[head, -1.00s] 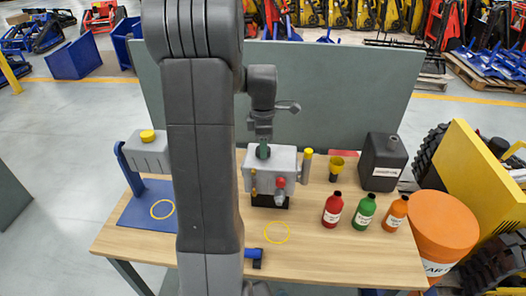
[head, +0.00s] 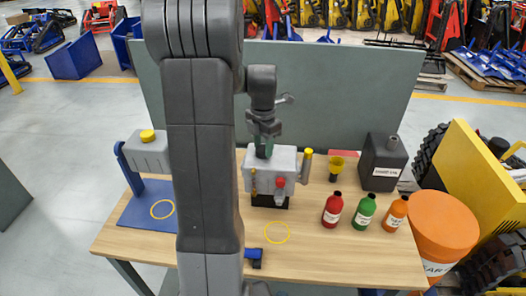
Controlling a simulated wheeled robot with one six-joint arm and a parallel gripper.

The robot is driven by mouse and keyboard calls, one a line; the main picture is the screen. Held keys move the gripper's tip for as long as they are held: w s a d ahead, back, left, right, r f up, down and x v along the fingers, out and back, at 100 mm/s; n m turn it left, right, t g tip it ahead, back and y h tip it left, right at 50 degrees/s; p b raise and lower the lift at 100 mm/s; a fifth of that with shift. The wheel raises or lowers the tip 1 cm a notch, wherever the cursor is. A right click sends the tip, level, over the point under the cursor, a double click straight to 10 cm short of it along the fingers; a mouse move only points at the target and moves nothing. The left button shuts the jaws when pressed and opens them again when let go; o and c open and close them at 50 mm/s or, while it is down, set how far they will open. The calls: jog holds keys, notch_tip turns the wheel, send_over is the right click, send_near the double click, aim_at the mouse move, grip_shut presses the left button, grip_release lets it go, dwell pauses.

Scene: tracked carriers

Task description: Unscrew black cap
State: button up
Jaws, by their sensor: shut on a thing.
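My gripper (head: 264,148) points straight down onto the top of a grey box-shaped unit (head: 284,161) at the middle of the table. Its dark greenish fingers are shut at the top of this unit. The black cap is hidden between the fingers and cannot be made out. The unit has a red knob (head: 280,183) and a small brass fitting on its front, and a yellow-topped post (head: 307,155) at its right. Whether the cap is raised from the unit cannot be told.
Red (head: 332,211), green (head: 365,211) and orange (head: 395,213) bottles stand at the right. Behind them are a black canister (head: 383,163) and a yellow funnel-like piece (head: 337,164). A yellow-capped grey device (head: 149,152) stands at the left.

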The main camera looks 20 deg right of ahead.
jog(key=n, duration=0.4)
jog(key=shift+f+n, duration=0.1)
jog(key=shift+n, duration=0.2)
jog(key=o, duration=1.1)
jog(key=shift+c, duration=0.2)
